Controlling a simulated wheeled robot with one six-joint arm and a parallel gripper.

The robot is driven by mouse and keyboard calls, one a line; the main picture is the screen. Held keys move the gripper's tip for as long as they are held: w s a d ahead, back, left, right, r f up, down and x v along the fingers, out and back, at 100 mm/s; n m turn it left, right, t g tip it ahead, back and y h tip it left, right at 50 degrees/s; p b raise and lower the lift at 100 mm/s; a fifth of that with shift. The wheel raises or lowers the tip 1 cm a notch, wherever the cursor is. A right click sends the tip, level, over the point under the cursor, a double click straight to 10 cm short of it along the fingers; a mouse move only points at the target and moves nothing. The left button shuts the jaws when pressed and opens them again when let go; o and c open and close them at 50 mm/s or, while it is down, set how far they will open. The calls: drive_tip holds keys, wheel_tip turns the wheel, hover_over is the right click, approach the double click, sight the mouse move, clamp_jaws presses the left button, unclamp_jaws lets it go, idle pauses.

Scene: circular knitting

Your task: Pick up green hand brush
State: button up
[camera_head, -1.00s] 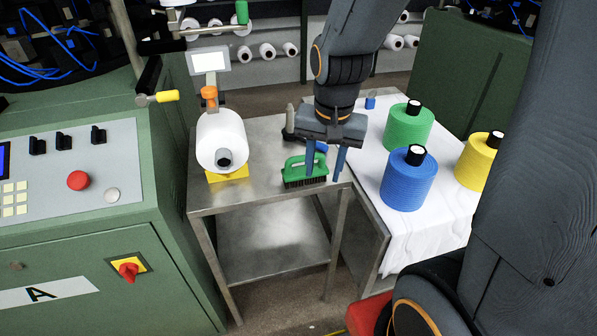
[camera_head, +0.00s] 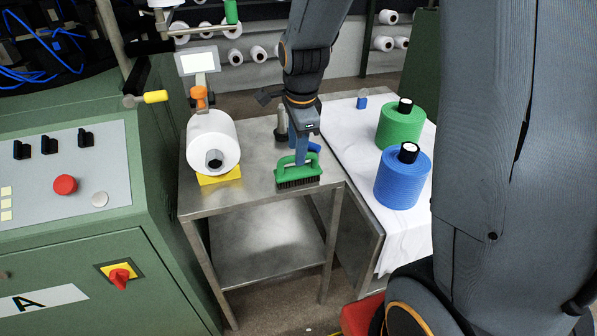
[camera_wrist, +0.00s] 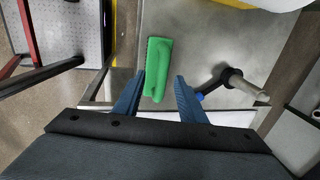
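The green hand brush (camera_head: 298,175) stands bristles down near the front right corner of the metal table (camera_head: 225,195), its handle on top. My gripper (camera_head: 301,158) points down at the handle, with its blue fingers seen nearly edge-on. In the wrist view my gripper (camera_wrist: 160,92) is open, and the brush (camera_wrist: 158,62) shows beyond the fingertips, closer to the left finger. The near end of the brush reaches into the gap between the fingers. I cannot tell whether a finger touches it.
A white yarn roll (camera_head: 213,140) sits on a yellow base at the table's left. Green (camera_head: 400,125) and blue (camera_head: 403,178) yarn cones stand on the white cloth.

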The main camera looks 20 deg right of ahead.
sight(298, 168)
drive_tip(key=shift+w+d+f+p, duration=0.1)
drive_tip(key=shift+w+f+p, duration=0.15)
drive_tip(key=shift+f, duration=0.5)
drive_tip(key=shift+w+f+p, duration=0.2)
drive_tip(key=shift+f, duration=0.6)
drive_tip(key=shift+w+d+f+p, duration=0.1)
drive_tip(key=shift+w+f+p, duration=0.15)
drive_tip(key=shift+f, duration=0.5)
drive_tip(key=shift+c, duration=0.3)
clamp_jaws()
